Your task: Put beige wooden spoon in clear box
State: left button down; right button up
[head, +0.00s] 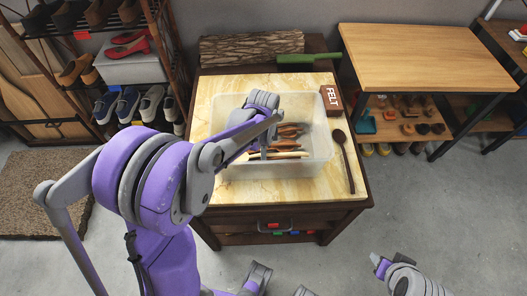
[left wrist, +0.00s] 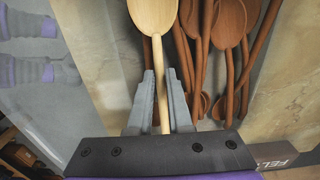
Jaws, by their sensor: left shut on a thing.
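The clear box (head: 318,125) stands on the marble-topped cabinet. Several reddish-brown wooden spoons lie inside it; they also show in the left wrist view (left wrist: 229,22). My left gripper (head: 265,152) reaches down within the box's outline in the head view. In the left wrist view its fingers (left wrist: 160,90) are shut on the handle of the beige wooden spoon (left wrist: 152,14). The spoon's bowl points away from the gripper, beside the brown spoons. I cannot tell whether the beige spoon touches the box floor.
A dark spoon (head: 341,152) lies on the marble top (head: 322,188) right of the box. A brown FELT box (head: 331,99) and a green item (head: 296,59) are behind it. A shoe rack (head: 127,75) stands left, a wooden table (head: 425,55) right.

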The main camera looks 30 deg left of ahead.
pick_arm(q)
jog(key=shift+f, duration=0.15)
jog(key=shift+f, duration=0.15)
jog(key=c, duration=0.8)
grip_release()
jog(key=shift+c, duration=0.2)
jog(key=shift+r, duration=0.3)
notch_tip(320, 180, up, 11)
jog(key=p, duration=0.1)
jog(key=s+d+f+n+t, duration=0.1)
jog(key=s+d+n+t, duration=0.1)
jog(key=s+n, duration=0.4)
jog(key=s+d+f+n+t, duration=0.1)
jog(key=s+d+n+t, duration=0.2)
jog(key=s, duration=0.7)
jog(key=shift+s+d+f+n, duration=0.3)
jog(key=shift+d+n, duration=0.6)
jog(key=shift+n, duration=0.5)
